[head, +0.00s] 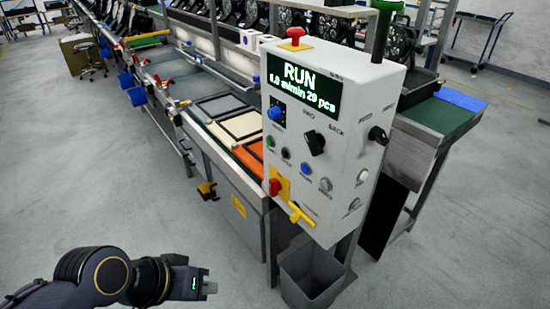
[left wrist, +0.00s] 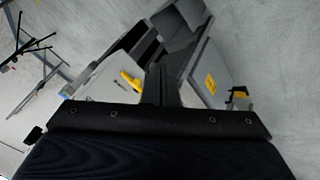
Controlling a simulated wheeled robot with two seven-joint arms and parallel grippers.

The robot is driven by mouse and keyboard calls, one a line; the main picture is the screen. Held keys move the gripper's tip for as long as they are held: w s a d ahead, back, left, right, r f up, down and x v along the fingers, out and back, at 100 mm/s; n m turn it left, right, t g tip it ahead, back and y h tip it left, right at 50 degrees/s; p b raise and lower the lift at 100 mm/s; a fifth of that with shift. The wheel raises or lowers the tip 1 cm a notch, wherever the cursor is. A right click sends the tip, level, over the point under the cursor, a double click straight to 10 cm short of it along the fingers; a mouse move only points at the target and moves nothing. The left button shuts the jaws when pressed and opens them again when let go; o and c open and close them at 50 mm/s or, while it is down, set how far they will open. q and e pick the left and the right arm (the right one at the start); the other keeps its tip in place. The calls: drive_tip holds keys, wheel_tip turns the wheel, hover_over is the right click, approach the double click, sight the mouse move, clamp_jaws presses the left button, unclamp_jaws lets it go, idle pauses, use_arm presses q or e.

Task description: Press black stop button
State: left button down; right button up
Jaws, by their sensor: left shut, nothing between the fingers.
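The control box (head: 340,130) is a light grey cabinet at the end of the conveyor line, with its display (head: 302,88) reading RUN. A small black button (head: 286,153) sits on its front face, between a green button (head: 270,141) and a blue button (head: 306,169). My left gripper (head: 209,287) is shut and empty, low over the floor at the lower left, well apart from the box. The left wrist view shows part of the box (left wrist: 105,78) with its yellow handle (left wrist: 131,81); the black button cannot be made out there. My right gripper is out of view.
A larger black knob (head: 314,142) and a red switch on a yellow plate (head: 277,186) are near the button. A yellow handle (head: 300,214) sticks out below. A grey bin (head: 312,275) stands under the box.

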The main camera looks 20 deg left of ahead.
use_arm(q)
drive_tip(key=w+d+r+n+h+b, duration=0.2)
drive_tip(key=w+d+n+h, duration=0.3)
drive_tip(key=w+n, duration=0.5)
drive_tip(key=w+a+n+t+h, duration=0.1)
drive_tip(key=w+a+n+t, duration=0.7)
drive_tip(key=w+n, duration=0.6)
drive_tip(key=shift+w+a+r+n+t+h+b, duration=0.25)
drive_tip(key=shift+a+n+h+b, duration=0.2)
drive_tip(key=shift+a+n, duration=0.8)
drive_tip(key=p, duration=0.2)
approach(284, 155)
drive_tip(key=x, duration=0.7)
drive_tip(key=shift+a, duration=0.1)
